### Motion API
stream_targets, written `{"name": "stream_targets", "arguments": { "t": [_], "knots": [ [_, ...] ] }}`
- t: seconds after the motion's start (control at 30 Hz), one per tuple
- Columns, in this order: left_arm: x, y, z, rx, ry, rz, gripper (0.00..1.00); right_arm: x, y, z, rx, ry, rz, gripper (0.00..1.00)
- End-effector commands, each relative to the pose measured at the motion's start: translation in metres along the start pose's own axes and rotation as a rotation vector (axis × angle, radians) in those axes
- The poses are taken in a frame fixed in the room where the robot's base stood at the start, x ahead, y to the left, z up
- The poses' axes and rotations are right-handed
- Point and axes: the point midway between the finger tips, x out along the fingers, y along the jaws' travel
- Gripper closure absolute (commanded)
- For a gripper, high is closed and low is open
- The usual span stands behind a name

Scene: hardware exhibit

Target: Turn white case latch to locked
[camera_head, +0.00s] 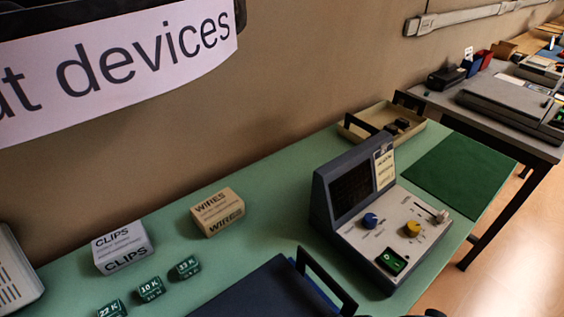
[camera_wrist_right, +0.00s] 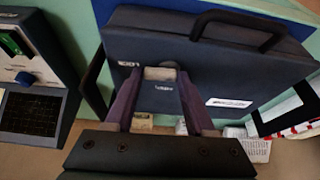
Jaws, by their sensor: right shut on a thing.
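The dark blue case (camera_wrist_right: 205,65) fills the middle of the right wrist view, with a black handle (camera_wrist_right: 240,20) along its far edge. It also shows at the bottom of the head view (camera_head: 255,295), partly cut off. My right gripper (camera_wrist_right: 160,74) is over the case, its two purplish fingers shut on a small whitish latch (camera_wrist_right: 161,73). White lettering that seems to read LOCK is left of the latch. The fingers hide part of the latch, and I cannot tell its exact turn. My left gripper is in neither view.
A grey-blue console (camera_head: 385,225) with knobs and a green switch stands right of the case. A wires box (camera_head: 217,212), a clips box (camera_head: 122,247) and small green boxes (camera_head: 150,289) stand at the left. A shallow beige tray (camera_head: 365,130) is behind. A green mat (camera_head: 460,175) is clear.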

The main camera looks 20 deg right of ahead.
Motion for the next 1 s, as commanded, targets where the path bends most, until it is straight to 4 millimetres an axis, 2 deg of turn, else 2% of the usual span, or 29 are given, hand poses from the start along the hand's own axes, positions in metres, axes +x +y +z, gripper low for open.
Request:
{"name": "stream_targets", "arguments": {
  "t": [0.63,0.67,0.9,1.0],
  "knots": [
    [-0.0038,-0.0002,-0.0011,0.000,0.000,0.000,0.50,0.0001,-0.0008,-0.0004,0.051,0.002,0.019,1.00],
    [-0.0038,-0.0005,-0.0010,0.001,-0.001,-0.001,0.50,0.0001,-0.0008,-0.0004,0.051,0.002,0.019,0.44],
    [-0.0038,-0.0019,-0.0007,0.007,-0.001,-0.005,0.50,0.0000,-0.0006,-0.0001,0.049,0.001,0.019,0.17],
    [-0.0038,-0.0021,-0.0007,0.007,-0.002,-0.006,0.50,0.0000,-0.0006,0.0001,0.049,0.001,0.020,0.15]
  ]
}}
